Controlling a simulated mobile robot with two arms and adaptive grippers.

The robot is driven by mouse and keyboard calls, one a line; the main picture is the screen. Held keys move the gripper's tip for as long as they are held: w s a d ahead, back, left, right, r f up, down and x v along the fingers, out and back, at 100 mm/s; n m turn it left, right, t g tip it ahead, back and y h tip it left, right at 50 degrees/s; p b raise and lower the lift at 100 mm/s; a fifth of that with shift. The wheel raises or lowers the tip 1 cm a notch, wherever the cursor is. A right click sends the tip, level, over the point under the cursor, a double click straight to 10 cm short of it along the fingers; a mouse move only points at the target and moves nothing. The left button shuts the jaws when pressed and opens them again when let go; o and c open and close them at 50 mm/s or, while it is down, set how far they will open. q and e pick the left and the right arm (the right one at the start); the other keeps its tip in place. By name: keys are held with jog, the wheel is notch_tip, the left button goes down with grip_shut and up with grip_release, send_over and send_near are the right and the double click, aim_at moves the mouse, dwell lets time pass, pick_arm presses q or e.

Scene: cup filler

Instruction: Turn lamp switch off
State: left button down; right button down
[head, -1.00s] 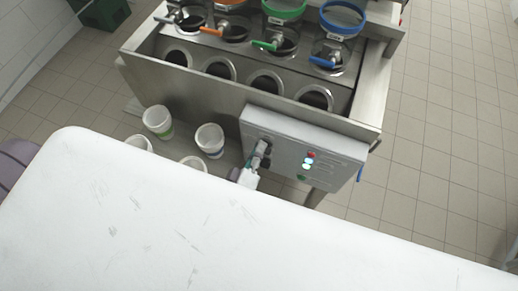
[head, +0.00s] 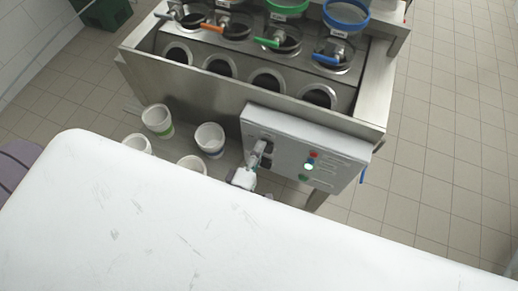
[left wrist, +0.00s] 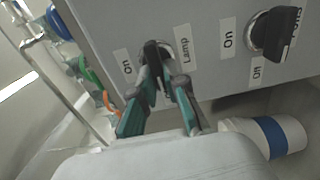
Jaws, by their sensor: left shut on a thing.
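The lamp switch (left wrist: 153,52) is a black knob on the grey control panel, beside an "On" label (left wrist: 125,62) and a "Lamp" label (left wrist: 184,54). My left gripper (left wrist: 160,70) is shut on this knob, with its teal-backed fingers on either side of it. The knob's exact pointing direction is partly hidden by the fingers. In the head view my left gripper (head: 259,149) is at the left side of the control panel (head: 330,148). My right gripper is not in view.
A second black knob (left wrist: 275,34) with On and Off labels sits beside the lamp switch. White cups (head: 209,138) stand below the machine (head: 190,85). A white surface (head: 180,220) fills the foreground. Indicator lights (head: 309,167) show on the panel.

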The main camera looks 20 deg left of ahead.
pick_arm(q)
jog(key=c, duration=1.2)
grip_release()
jog(key=s, duration=1.2)
jog(key=shift+a, duration=0.25)
jog(key=shift+f, duration=0.1)
jog(key=s+a+f+m+g+h, duration=0.15)
jog(key=f+m+g, duration=0.35)
jog(key=f, duration=0.6)
jog(key=s+f+m+g+h, duration=0.1)
jog(key=s+f+m+g, duration=0.1)
jog(key=f+m, duration=0.65)
jog(key=s+a+f+m+g+y, duration=0.1)
jog(key=s+a+f+m+g, duration=0.2)
jog(key=s+f, duration=0.4)
jog(key=s+a+f+m+g+y, duration=0.2)
jog(key=s+a+f+g, duration=0.3)
jog(key=s+f, duration=0.3)
notch_tip(320, 180, down, 4)
jog(key=shift+s+a+f+m+g, duration=0.1)
jog(key=shift+s+a+m+g, duration=0.15)
jog(key=shift+m+g, duration=0.65)
